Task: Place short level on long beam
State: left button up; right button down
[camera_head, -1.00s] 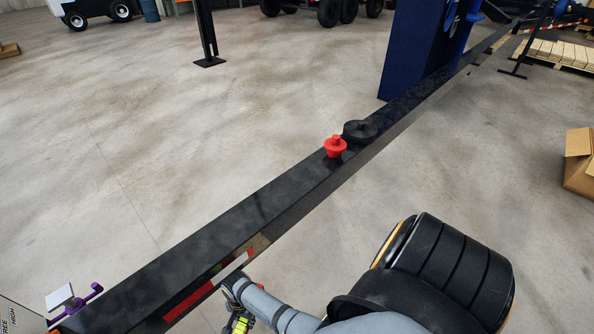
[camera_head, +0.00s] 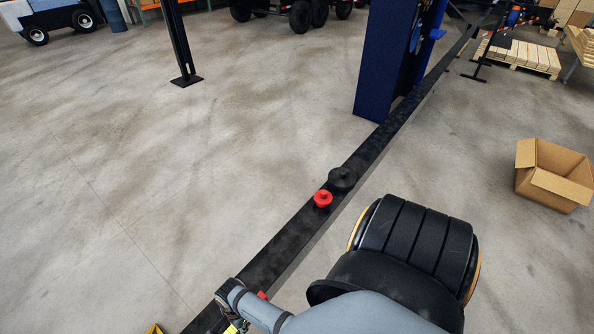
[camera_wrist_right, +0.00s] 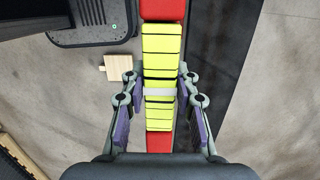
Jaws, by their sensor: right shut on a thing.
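The short level (camera_wrist_right: 162,45) is yellow with red ends and a pale middle band. In the right wrist view it runs up the picture between the fingers of my right gripper (camera_wrist_right: 160,85), which is shut on it. The long beam (camera_head: 290,245) is a dark bar running diagonally across the head view. In the wrist view a dark strip, which looks like the beam (camera_wrist_right: 230,55), lies just right of the level. I cannot tell the height gap between them. In the head view my right forearm hides most of the level. My left gripper is not in view.
A red knob-like piece (camera_head: 322,199) and a black round piece (camera_head: 342,179) stand on the beam. A blue post (camera_head: 385,70) rises beside its far part. An open cardboard box (camera_head: 556,178) stands at right.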

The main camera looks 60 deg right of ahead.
dwell(0.3)
jog(key=w+d+f+b, duration=0.1)
jog(key=w+f+b, duration=0.2)
jog(key=w+b, duration=0.1)
jog(key=w+d+f+b, duration=0.2)
jog(key=w+f+b, duration=0.1)
jog(key=b, duration=0.2)
jog(key=w+d+f+b, duration=0.2)
jog(key=w+f+b, duration=0.1)
jog(key=w+b, duration=0.1)
jog(key=shift+w+d+f+b, duration=0.15)
jog(key=shift+w+f+b, duration=0.15)
jog(key=shift+b, duration=0.25)
jog(key=shift+w+d+b, duration=0.1)
jog(key=shift+w+b, duration=0.15)
jog(key=shift+b, duration=0.05)
jog(key=shift+w+r, duration=0.1)
